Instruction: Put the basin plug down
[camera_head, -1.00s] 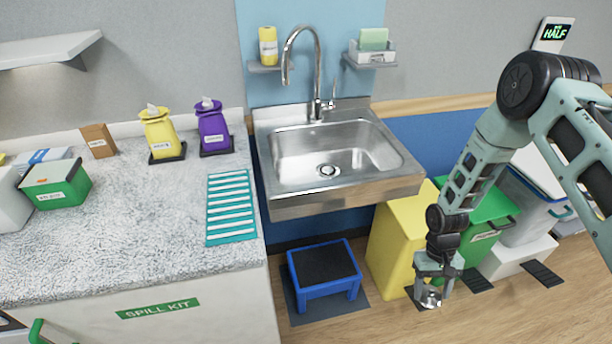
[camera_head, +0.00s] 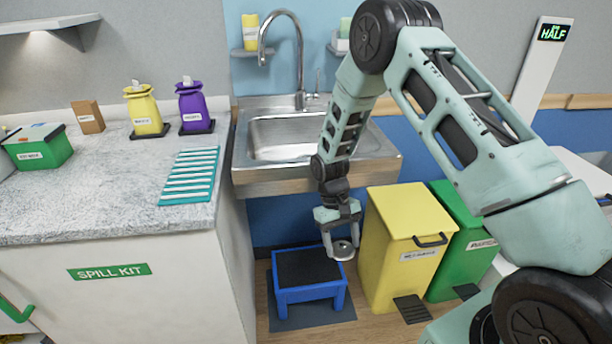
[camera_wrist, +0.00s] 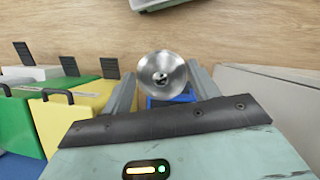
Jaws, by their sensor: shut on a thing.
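The basin plug (camera_head: 343,250) is a round silvery metal disc. My gripper (camera_head: 340,240) is shut on it and holds it in the air, in front of the sink and by the blue step stool in the head view. In the wrist view the plug (camera_wrist: 163,74) sits between the two grey fingers of my gripper (camera_wrist: 164,85), its round face with a dark centre toward the camera. The steel sink (camera_head: 215,172) stands behind my arm, which hides part of its bowl; the drain is not visible.
A blue step stool (camera_head: 307,294) stands on a dark mat below the sink. Yellow (camera_head: 395,270) and green (camera_head: 458,250) pedal bins stand to its right. The speckled counter (camera_head: 90,200) at left holds a teal ribbed mat (camera_head: 190,175), dispensers and boxes, with bare room in front.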

